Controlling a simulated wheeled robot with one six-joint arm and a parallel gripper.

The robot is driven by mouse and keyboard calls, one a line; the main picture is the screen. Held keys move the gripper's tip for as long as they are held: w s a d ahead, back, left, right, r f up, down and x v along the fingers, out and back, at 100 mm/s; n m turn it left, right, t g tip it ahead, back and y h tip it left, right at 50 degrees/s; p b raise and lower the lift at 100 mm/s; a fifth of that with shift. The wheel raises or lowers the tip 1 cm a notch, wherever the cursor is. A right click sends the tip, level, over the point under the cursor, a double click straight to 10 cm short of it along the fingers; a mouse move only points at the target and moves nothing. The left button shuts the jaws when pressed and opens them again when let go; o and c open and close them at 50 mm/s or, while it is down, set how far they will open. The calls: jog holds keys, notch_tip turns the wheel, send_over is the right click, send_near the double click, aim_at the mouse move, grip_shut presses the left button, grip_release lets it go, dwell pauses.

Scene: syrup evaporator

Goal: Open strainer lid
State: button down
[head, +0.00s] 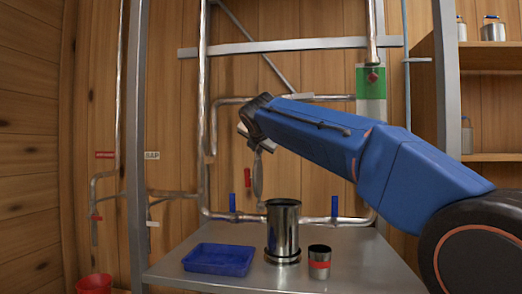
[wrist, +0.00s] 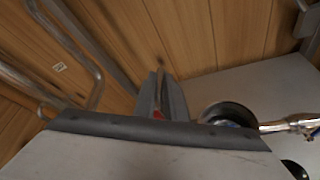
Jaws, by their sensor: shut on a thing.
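The strainer (head: 283,230) is an upright metal cylinder on the steel table, its dark mouth open at the top. A thin silver disc, seen nearly edge-on, stands up at the mouth's left edge; I take it for the strainer lid (head: 258,178). A red piece (head: 247,178) shows just left of it. My gripper (head: 256,146) is at the lid's upper end, left of and above the strainer. In the wrist view my gripper (wrist: 163,92) is shut with a thin strip and a bit of red between its fingers. The exact contact is partly hidden. The strainer (wrist: 230,114) shows right of the fingers.
A blue tray (head: 218,260) lies left of the strainer, and a small red-banded metal cup (head: 319,262) stands right of it. Pipes with blue handles (head: 232,202) run behind. A grey upright post (head: 137,130) stands at left. A red bucket (head: 94,285) is at lower left.

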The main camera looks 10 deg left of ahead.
jog(key=shift+a+f, duration=0.1)
jog(key=shift+f, duration=0.25)
jog(key=c, duration=1.8)
grip_release()
jog(key=shift+c, duration=0.2)
jog(key=shift+r, duration=0.2)
jog(key=shift+s+r, duration=0.1)
jog(key=shift+s, duration=0.2)
jog(key=v, duration=1.6)
jog(key=shift+s, duration=0.3)
jog(key=shift+d+r, duration=0.1)
jog(key=shift+d, duration=0.1)
